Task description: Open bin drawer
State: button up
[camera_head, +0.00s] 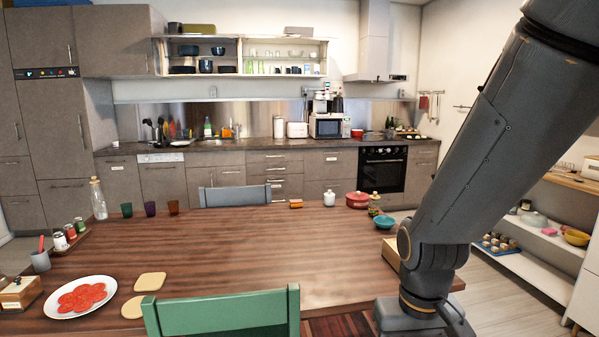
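A run of grey-brown lower cabinets and drawers stands along the back wall under the dark counter. One cabinet front (215,179) is below the sink (228,133). A stack of drawers (275,158) with bar handles is to its right. All these fronts look shut. I cannot tell which one is the bin drawer, and the table and chairs hide some lower parts. My arm crosses the right side of the view, well in front of the cabinets. My gripper's fingers do not show.
A wooden table (245,240) fills the space before the cabinets, with a plate (80,297), bottle (98,198), cups and pots on it. A green chair (222,312) is in front and a grey chair (235,196) behind. Low white shelves (530,262) stand at right.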

aim_at(227, 175)
jog(key=z, duration=1.55)
jog(key=i, duration=4.05)
jog(key=u, duration=2.3)
jog(key=i, duration=4.65)
